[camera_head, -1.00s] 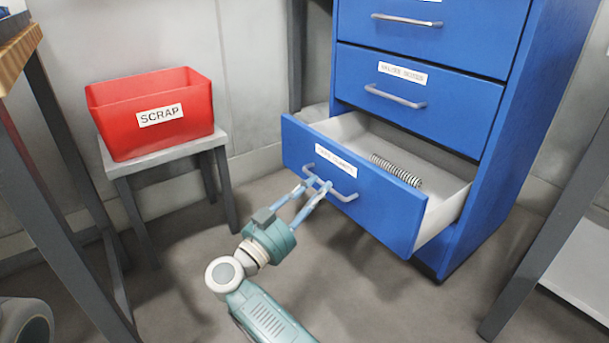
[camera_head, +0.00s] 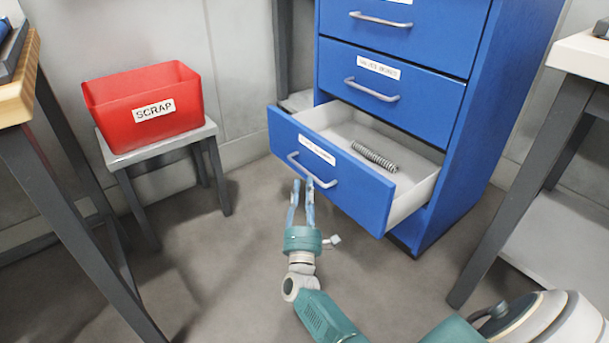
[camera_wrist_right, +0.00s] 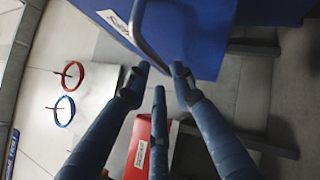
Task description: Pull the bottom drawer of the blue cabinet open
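The blue cabinet (camera_head: 425,160) stands right of centre in the head view. Its bottom drawer (camera_head: 340,185) is pulled out, with a coiled spring (camera_head: 374,155) lying inside. The drawer's silver handle (camera_head: 313,172) also shows in the right wrist view (camera_wrist_right: 142,38). My right gripper (camera_head: 303,182) is just in front of the drawer, near the handle's left part. My left gripper is not in view.
A red scrap bin (camera_head: 145,108) sits on a small grey stool (camera_head: 160,147) at left. A table (camera_head: 18,90) stands at the left edge and another (camera_head: 585,55) at right. The floor before the drawer is clear apart from my arm.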

